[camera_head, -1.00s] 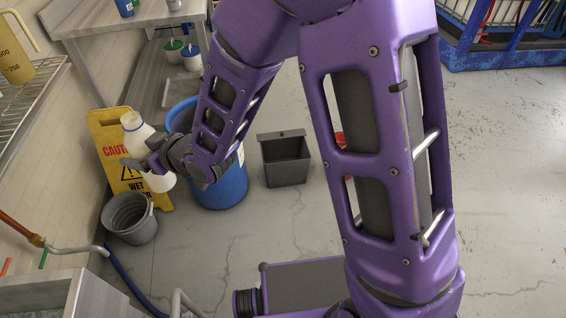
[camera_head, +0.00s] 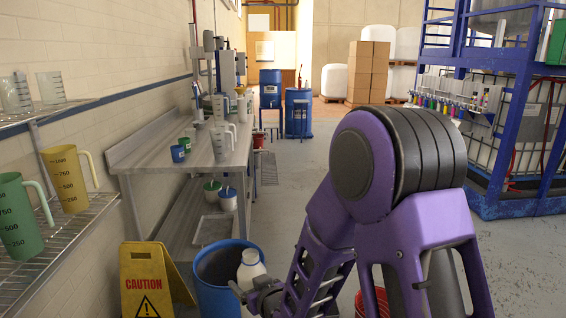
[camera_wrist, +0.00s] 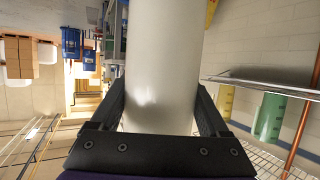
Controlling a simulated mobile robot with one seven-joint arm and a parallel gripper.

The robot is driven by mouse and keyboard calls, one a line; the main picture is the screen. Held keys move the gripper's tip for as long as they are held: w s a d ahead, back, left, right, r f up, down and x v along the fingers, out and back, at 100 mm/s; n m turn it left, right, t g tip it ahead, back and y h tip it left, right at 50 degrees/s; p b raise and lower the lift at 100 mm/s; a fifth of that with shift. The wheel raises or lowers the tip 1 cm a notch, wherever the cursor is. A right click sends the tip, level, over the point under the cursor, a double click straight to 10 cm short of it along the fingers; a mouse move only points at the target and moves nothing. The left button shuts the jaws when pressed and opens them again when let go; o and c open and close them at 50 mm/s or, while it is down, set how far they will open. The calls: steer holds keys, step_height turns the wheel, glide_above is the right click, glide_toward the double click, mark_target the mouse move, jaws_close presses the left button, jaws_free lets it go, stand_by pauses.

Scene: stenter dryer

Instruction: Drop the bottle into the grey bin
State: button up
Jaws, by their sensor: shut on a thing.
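The white bottle (camera_head: 251,268) shows at the lower middle-left of the head view, roughly upright, in front of the open blue barrel. My gripper (camera_head: 258,295) is shut on it. In the wrist view the bottle (camera_wrist: 163,60) runs up the middle of the picture as a smooth white cylinder between the two dark fingers of my gripper (camera_wrist: 162,108). The grey bin is not in either current view.
The blue barrel (camera_head: 213,277) stands behind the bottle. A yellow caution sign (camera_head: 146,283) is left of it. A workbench (camera_head: 185,150) and a wire shelf with jugs (camera_head: 68,181) line the left wall. A red bucket (camera_head: 381,300) shows behind my arm.

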steer(key=w+d+f+m+t+h+p, duration=0.1)
steer(key=d+m+h, duration=0.5)
steer(key=d, duration=1.6)
steer(key=shift+w+f+t+h+p, duration=0.3)
steer(key=shift+w+t, duration=0.2)
steer(key=shift+w, duration=0.2)
step_height(320, 180, down, 6)
steer(key=s, duration=0.1)
steer(key=shift+s+a, duration=0.15)
steer(key=shift+s, duration=0.15)
